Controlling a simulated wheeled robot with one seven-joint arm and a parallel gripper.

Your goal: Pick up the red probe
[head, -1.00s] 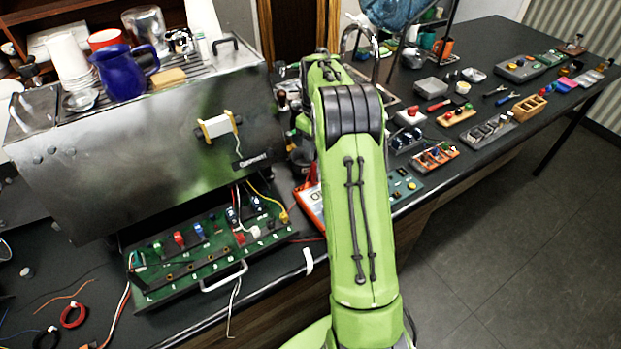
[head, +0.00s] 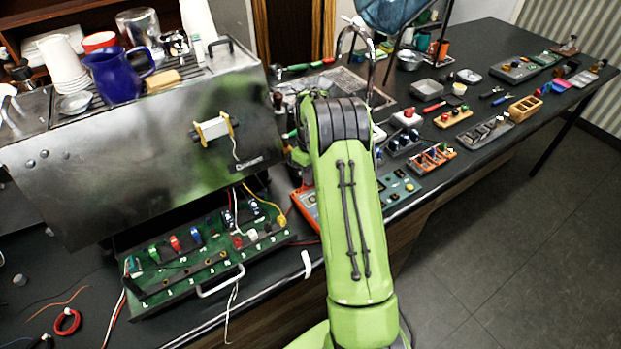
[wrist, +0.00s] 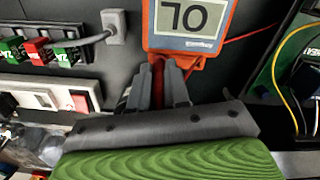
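The red probe (wrist: 158,78) shows in the wrist view as a narrow red strip between my two fingers, just below the orange meter. My gripper (wrist: 158,88) has its fingers close together, one on each side of the probe, with no clear gap seen. The probe's tip and lower part are hidden by the fingers and the gripper body. In the head view my green arm hides the gripper and the probe.
The orange meter (wrist: 188,28) reads like "OL" upside down; it also shows beside my arm (head: 303,203). A red lead (wrist: 235,72) runs right from it. A green circuit board (head: 210,262) lies left, under the steel brewer (head: 130,165). Several small trays and tools fill the right bench.

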